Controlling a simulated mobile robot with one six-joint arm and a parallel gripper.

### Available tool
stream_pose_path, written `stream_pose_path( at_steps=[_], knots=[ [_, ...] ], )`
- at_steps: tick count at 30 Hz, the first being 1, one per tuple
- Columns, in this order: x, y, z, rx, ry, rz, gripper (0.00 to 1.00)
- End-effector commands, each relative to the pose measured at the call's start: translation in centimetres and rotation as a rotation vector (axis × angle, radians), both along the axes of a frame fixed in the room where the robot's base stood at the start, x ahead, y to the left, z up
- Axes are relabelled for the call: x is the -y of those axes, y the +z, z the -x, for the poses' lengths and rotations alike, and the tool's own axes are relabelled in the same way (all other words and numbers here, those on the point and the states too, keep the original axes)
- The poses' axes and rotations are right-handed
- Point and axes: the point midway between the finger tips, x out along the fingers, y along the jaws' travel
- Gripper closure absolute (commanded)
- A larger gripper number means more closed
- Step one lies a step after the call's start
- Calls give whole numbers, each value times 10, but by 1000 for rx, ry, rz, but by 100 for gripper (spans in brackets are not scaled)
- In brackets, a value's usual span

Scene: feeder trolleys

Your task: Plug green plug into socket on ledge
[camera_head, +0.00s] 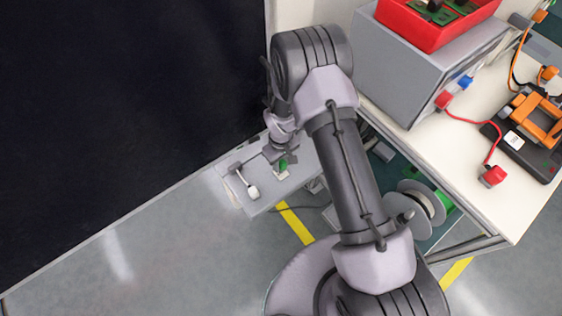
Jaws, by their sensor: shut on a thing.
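The green plug (283,165) is at my gripper (281,158), low over the grey ledge (262,206) in the middle of the view. My gripper is shut on the green plug, and the fingers hide part of it. A small pale patch shows at the plug's lower edge; I cannot tell whether it is the socket. I also cannot tell whether the plug touches the ledge. A white plug (253,192) on a short lead lies on the ledge to the left of my gripper.
A white table (455,150) at the right holds a grey box (405,75), a red tray (413,29), red plugs (492,176) and an orange device (537,118). A cable reel (424,205) sits below. A dark panel (120,100) fills the left. Floor in front is clear.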

Motion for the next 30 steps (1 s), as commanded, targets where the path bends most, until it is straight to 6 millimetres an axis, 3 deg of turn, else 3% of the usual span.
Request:
stream_pose_path(
  at_steps=[7,30],
  knots=[
    [0,-23,0,1,0,-1,100],
    [0,-23,0,1,0,-1,100]
  ],
)
